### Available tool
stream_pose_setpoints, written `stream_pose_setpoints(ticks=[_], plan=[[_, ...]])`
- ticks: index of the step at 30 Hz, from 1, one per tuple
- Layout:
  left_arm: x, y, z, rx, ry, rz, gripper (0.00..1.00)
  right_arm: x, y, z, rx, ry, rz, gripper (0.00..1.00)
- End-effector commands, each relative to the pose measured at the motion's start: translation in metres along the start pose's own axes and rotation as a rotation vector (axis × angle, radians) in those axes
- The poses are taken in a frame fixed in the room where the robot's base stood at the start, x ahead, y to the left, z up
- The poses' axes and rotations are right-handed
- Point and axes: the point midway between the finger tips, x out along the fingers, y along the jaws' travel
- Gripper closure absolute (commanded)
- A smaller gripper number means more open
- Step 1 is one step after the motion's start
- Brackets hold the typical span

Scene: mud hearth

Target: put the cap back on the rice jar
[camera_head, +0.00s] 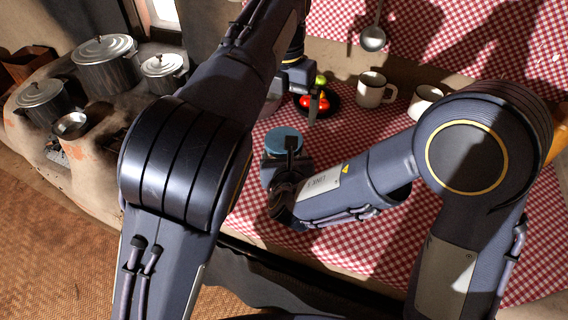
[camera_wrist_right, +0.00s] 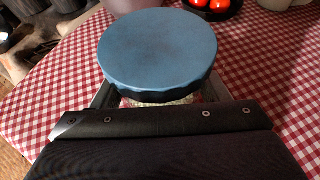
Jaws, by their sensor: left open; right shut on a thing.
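The blue cap (camera_head: 285,138) sits on top of the rice jar, and it shows large in the right wrist view (camera_wrist_right: 158,50). It looks about level there; how firmly it is seated I cannot tell. A strip of the rice jar (camera_wrist_right: 165,99), clear with pale grains, shows under the cap's rim. My right gripper (camera_head: 285,165) is shut on the jar, its fingers on either side below the cap. Most of the jar is hidden by the cap and gripper. My left gripper (camera_head: 291,108) is open and empty, a little behind the cap and apart from it.
A dark bowl (camera_head: 330,110) with red tomatoes stands behind the jar, close to my left gripper. Two white mugs (camera_head: 371,92) stand further right. A ladle (camera_head: 373,38) hangs at the back. Pots (camera_head: 104,66) stand on the mud hearth at left. The checked cloth (camera_head: 262,215) is clear in front.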

Motion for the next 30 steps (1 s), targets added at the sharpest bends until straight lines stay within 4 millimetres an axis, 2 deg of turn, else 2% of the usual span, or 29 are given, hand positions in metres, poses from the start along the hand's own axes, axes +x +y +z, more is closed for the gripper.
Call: stream_pose_setpoints(ticks=[8,21,30], plan=[[0.006,0.000,0.000,0.002,0.002,0.000,0.00,0.000,0.000,0.000,0.000,0.000,0.001,0.95],[0.068,0.000,0.000,0.003,0.003,0.000,0.00,0.000,0.000,0.000,0.000,0.000,0.001,0.95],[0.080,0.000,0.000,0.004,0.000,0.000,0.00,0.000,0.000,0.000,0.000,0.000,0.000,0.95]])
